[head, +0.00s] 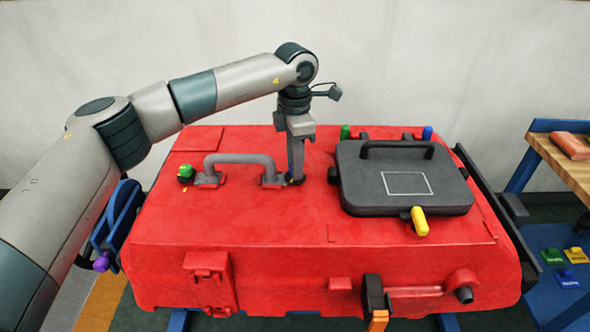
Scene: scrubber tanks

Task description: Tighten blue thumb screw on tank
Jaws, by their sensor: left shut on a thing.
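A blue thumb screw (427,133) stands upright at the back right of the red tank (250,240), just behind the dark grey lid (405,180). My left gripper (294,180) points straight down onto the tank top, beside the right foot of the grey handle (240,160). It is shut on a small dark piece at the tank surface. The fingers mostly hide this piece, and I cannot tell its colour or shape. The gripper is well to the left of the blue screw and apart from it. My right gripper is not in view.
Other coloured knobs are a green one (345,132) behind the lid, a yellow one (419,221) at its front, and a green one (186,173) left of the handle. A wooden bench (565,165) stands at the right. The lid's black handle (398,146) rises near the blue screw.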

